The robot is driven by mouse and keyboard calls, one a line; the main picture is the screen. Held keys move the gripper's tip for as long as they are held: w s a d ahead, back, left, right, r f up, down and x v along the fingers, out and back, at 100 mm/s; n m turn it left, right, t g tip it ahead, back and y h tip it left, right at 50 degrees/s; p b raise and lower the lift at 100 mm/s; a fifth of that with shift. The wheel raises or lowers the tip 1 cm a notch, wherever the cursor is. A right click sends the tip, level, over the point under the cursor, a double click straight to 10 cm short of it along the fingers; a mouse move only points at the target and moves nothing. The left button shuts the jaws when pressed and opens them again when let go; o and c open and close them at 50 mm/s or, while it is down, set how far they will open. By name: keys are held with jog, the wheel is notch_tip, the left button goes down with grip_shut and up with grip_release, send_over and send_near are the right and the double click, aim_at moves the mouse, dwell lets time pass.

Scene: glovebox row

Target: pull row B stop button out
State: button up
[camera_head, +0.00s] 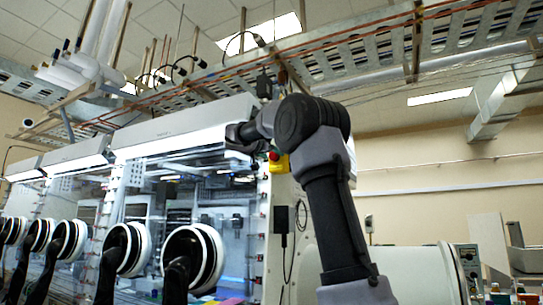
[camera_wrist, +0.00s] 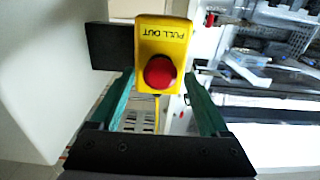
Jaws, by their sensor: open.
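The stop button is a red round knob (camera_wrist: 160,72) on a yellow box (camera_wrist: 178,27) marked "PULL OUT", which appears upside down in the wrist view. In the head view the yellow box (camera_head: 281,165) with its red knob (camera_head: 274,156) is on the end post of the glovebox row, just below my arm's end. My gripper (camera_wrist: 160,80) is open. Its two green fingers reach toward the box, one on each side of the knob in the picture, with gaps between. I cannot tell how far the fingertips are from the knob in depth. The fingertips do not show clearly in the head view.
Glovebox windows with round glove ports (camera_head: 194,258) lie left of the post. A dark block (camera_wrist: 110,46) sits beside the yellow box. A dark wall box with a cable (camera_head: 281,218) hangs below the button. A cable tray (camera_head: 350,58) runs overhead.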

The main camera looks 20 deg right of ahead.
jog(key=shift+w+d, duration=0.1)
grip_shut()
jog(key=shift+v, duration=0.85)
grip_release()
jog(key=v, duration=1.1)
